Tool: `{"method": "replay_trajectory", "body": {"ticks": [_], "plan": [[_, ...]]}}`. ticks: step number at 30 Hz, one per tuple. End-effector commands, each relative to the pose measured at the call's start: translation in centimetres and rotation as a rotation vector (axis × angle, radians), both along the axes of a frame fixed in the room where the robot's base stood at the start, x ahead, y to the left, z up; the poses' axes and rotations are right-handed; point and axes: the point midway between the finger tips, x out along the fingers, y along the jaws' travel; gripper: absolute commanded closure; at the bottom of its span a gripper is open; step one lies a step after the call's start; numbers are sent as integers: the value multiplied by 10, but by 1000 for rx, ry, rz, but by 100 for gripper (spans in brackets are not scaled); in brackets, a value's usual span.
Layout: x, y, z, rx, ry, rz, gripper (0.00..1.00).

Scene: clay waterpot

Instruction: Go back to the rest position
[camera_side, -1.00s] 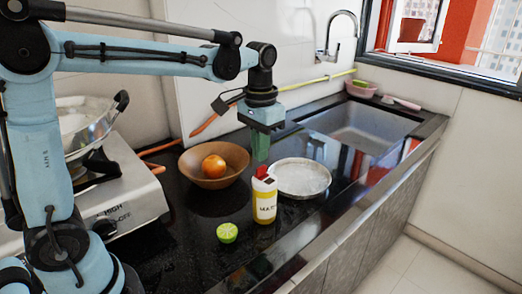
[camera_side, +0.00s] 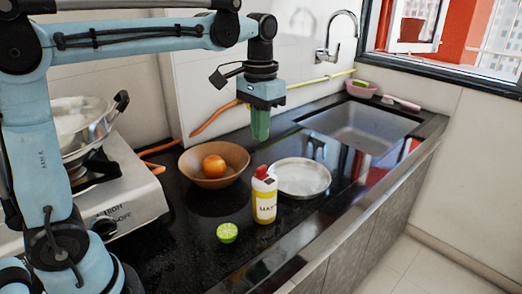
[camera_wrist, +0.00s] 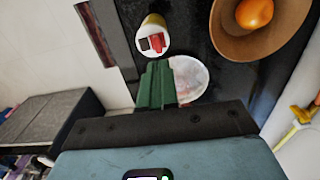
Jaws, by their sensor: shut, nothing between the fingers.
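My gripper (camera_side: 260,124) is shut and empty, its green fingers pointing down above the counter. It hangs above and behind the yellow bottle (camera_side: 264,200), clear of it. The bottle has a white label and a red cap, and stands upright on the dark counter. In the wrist view my gripper (camera_wrist: 157,72) shows its closed green fingers, with the top of the bottle (camera_wrist: 152,38) beyond them.
A brown bowl (camera_side: 236,157) holds an orange (camera_side: 213,166). A white plate (camera_side: 302,179) lies right of the bottle. A cut lime (camera_side: 227,233) lies in front. A stove with a pan (camera_side: 85,133) is left; a sink (camera_side: 360,127) is at the back right.

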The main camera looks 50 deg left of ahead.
Motion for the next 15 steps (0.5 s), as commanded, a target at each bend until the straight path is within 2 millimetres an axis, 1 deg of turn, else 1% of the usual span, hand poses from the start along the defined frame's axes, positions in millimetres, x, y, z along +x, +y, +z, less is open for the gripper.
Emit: {"method": "replay_trajectory", "body": {"ticks": [10, 13, 15], "plan": [[-2, 0, 0, 0, -11, 0, 100], [-10, 0, -2, 0, -50, 0, 100], [-19, -1, -4, 1, -96, 0, 100]]}}
